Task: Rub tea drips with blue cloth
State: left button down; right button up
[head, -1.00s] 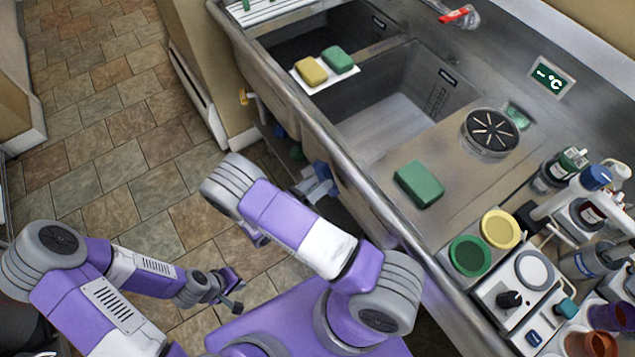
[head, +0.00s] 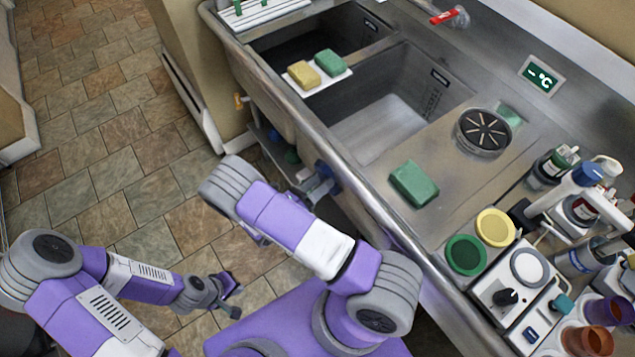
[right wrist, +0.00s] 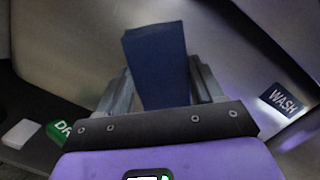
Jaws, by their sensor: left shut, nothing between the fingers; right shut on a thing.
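The blue cloth (right wrist: 157,65) shows in the right wrist view as a dark blue, block-like folded piece. My right gripper (right wrist: 160,92) is shut on it, with a grey finger on each side. In the head view my right arm's upper link hides most of its forearm. Grey and blue parts (head: 318,185) show by the sink's front, but I cannot tell clearly whether they are this gripper and cloth. My left gripper (head: 230,297) is shut and empty, low over the tiled floor. I cannot make out any tea drips in either view.
The steel sink unit (head: 345,160) has two basins. A yellow sponge (head: 303,75) and a green sponge (head: 330,62) lie on a white board. A green block (head: 413,184) and a round strainer (head: 484,132) are on the counter. Bottles and jars crowd the right end.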

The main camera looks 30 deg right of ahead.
aim_at(345, 193)
jog(key=shift+s, duration=0.15)
jog(key=shift+s+d+p, duration=0.15)
jog(key=shift+s+p, duration=0.35)
jog(key=shift+s, duration=1.25)
jog(key=shift+s+d+p, duration=0.1)
jog(key=shift+s+p, duration=0.35)
jog(key=shift+s, duration=1.3)
jog(key=shift+w, duration=0.1)
jog(key=shift+w+b, duration=0.35)
jog(key=shift+w, duration=1.5)
jog(key=shift+w+a+b, duration=0.15)
jog(key=shift+w+b, duration=0.25)
jog(key=shift+w, duration=1.3)
jog(key=shift+a, duration=0.15)
jog(key=shift+w+r+b+v, duration=0.15)
jog(key=shift+b+v, duration=0.05)
jog(key=shift+v, duration=1.25)
jog(key=shift+w+r+b+v, duration=0.1)
jog(key=shift+r+b+v, duration=0.1)
jog(key=shift+v, duration=1.25)
jog(key=shift+a, duration=0.1)
